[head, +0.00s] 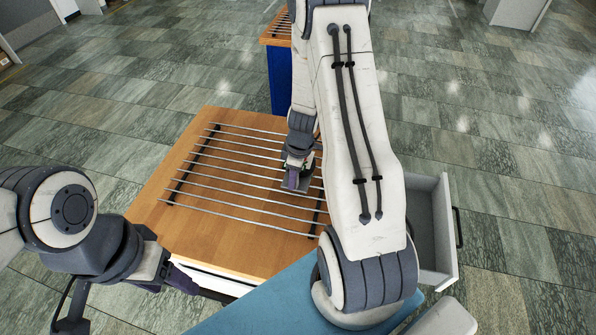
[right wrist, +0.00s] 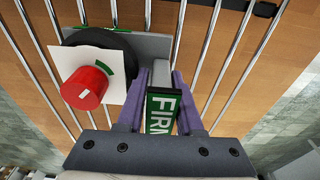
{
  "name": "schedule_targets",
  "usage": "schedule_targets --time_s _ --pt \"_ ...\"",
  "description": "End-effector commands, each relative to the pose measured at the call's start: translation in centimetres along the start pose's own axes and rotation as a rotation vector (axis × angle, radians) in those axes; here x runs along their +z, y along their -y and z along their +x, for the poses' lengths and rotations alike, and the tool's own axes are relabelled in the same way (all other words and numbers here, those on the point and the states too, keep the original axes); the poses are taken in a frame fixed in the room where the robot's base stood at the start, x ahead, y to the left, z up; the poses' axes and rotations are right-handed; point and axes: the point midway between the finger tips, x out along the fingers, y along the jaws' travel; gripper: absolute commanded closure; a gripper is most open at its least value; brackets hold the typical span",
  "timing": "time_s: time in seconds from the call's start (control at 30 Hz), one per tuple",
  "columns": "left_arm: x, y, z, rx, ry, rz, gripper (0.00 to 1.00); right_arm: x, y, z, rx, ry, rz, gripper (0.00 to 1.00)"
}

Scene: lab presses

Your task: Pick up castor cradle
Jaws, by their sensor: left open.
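The thing I take for the castor cradle (right wrist: 153,40) lies at the metal-rod rack in the right wrist view. It has a grey plate, a black round part, a white plate with a red knob (right wrist: 84,88) and a grey bar with a green "FIRM" label. My right gripper (right wrist: 161,85) has its purple fingers on both sides of that bar, with no clear gap. In the head view my right gripper (head: 293,181) is over the rack's right part and mostly hides the cradle. My left gripper (head: 182,282) is open and empty, off the table's front-left corner.
The rack of parallel rods (head: 235,160) covers much of the wooden tabletop (head: 160,215). An open grey drawer (head: 433,225) sticks out at the right. A blue stand with a wooden top (head: 279,75) stands behind. The rack's left part is clear.

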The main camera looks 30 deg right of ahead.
Motion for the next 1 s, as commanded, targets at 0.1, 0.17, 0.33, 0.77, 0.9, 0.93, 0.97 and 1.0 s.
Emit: schedule_targets --time_s 0.1,0.17,0.33,0.77,0.9,0.93,0.97,1.0 --pt "0.02 0.01 0.13 0.0 0.0 0.0 0.38 -0.08 -0.02 0.68 0.001 0.0 -0.002 0.65" --pt "0.02 0.01 0.12 0.0 0.0 0.0 0.38 -0.1 -0.04 0.68 0.002 0.0 -0.002 0.65" --pt "0.01 0.01 0.11 0.0 0.0 0.0 0.38 -0.11 -0.02 0.64 0.001 0.0 -0.002 0.8" --pt "0.01 0.01 0.11 0.0 0.0 0.0 0.38 -0.11 -0.02 0.62 0.001 0.0 -0.002 1.0" --pt "0.01 0.01 0.11 0.0 0.0 0.0 0.38 -0.12 -0.02 0.61 0.001 0.0 -0.002 1.0" --pt "0.01 0.01 0.11 0.0 0.0 0.0 0.38 -0.12 -0.02 0.61 0.001 0.0 -0.002 1.0" --pt "0.01 0.01 0.11 0.0 0.0 0.0 0.38 -0.12 -0.02 0.61 0.001 0.0 -0.002 1.0" --pt "0.01 0.01 0.11 0.0 0.0 0.0 0.38 -0.12 -0.02 0.6 0.001 0.0 -0.002 1.0"
